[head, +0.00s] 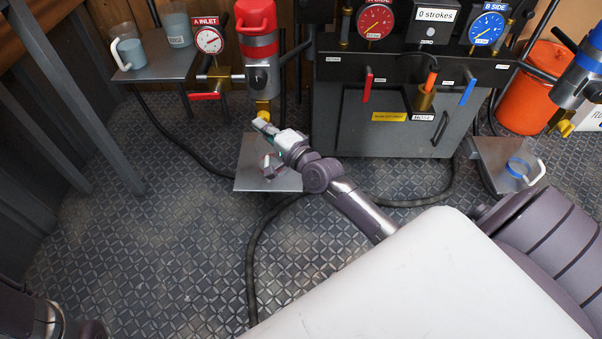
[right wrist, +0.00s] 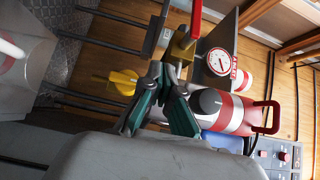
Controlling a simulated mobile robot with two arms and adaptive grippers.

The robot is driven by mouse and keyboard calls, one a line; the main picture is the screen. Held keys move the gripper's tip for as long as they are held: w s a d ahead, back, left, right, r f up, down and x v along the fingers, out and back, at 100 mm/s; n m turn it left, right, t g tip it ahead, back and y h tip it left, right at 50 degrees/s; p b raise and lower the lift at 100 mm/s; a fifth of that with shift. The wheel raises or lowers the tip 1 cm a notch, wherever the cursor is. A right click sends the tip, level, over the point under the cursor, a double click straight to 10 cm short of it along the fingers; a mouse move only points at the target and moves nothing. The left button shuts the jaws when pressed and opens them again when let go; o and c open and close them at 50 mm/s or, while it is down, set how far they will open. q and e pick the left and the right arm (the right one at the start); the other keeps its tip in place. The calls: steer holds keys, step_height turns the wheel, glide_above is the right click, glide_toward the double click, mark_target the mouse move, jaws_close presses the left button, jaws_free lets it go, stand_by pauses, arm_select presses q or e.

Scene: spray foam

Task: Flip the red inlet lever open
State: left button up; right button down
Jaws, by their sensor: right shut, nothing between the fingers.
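The red inlet lever (head: 205,96) sits on a brass valve (head: 214,80) below the gauge labelled A INLET (head: 209,40). It points left, roughly level, in the head view. In the right wrist view the red lever (right wrist: 196,20) shows at the top above the brass fitting, just beyond my fingertips. My right gripper (head: 259,124) is shut and empty, below the red-banded pump (head: 261,60) and to the right of and lower than the lever. Its green fingers (right wrist: 163,78) come together in front of the valve in the wrist view. No contact with the lever is visible. My left gripper is out of view.
A yellow fitting (head: 263,108) hangs under the pump, close to my fingers. The grey machine (head: 345,135) stands to the right, with another red lever (head: 367,86) and a blue lever (head: 467,91). A grey stand (head: 160,68) with cups is at left. Hoses (head: 250,255) cross the floor.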

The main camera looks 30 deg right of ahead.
steer(key=s+d+f+n+g+h+p, duration=0.2)
steer(key=s+f+n+g+p, duration=0.4)
steer(key=s+f+p, duration=0.6)
steer(key=s+p, duration=0.2)
steer(key=p, duration=0.2)
steer(key=shift+s+n+p, duration=0.2)
steer(key=shift+n+p, duration=0.1)
